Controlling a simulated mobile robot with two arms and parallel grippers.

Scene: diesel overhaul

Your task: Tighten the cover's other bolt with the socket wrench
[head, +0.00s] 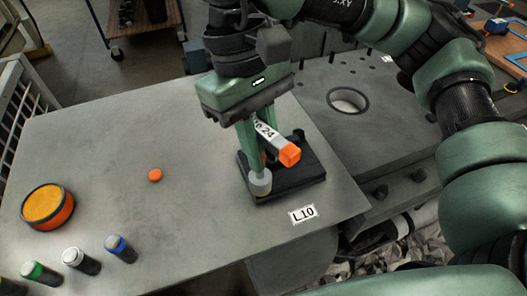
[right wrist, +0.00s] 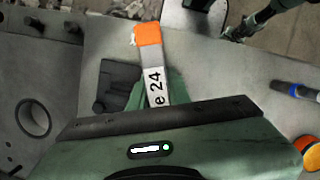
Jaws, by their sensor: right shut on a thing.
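My right gripper (head: 262,160) points down over the table and is shut on the socket wrench (head: 268,133), a pale bar marked "24" with an orange end. In the right wrist view the wrench (right wrist: 154,75) sticks out beyond the gripper, orange end away from it. The wrench is just above or on a black holder (head: 312,172); I cannot tell if they touch. A grey round piece shows at the lower fingertip; I cannot tell whether it is the socket. Two dark bolts (head: 381,192) show on the grey block at right. I cannot tell which bolt is the cover's. My left gripper is not seen.
A grey block with a round hole (head: 348,101) adjoins at right. The table's middle is mostly clear.

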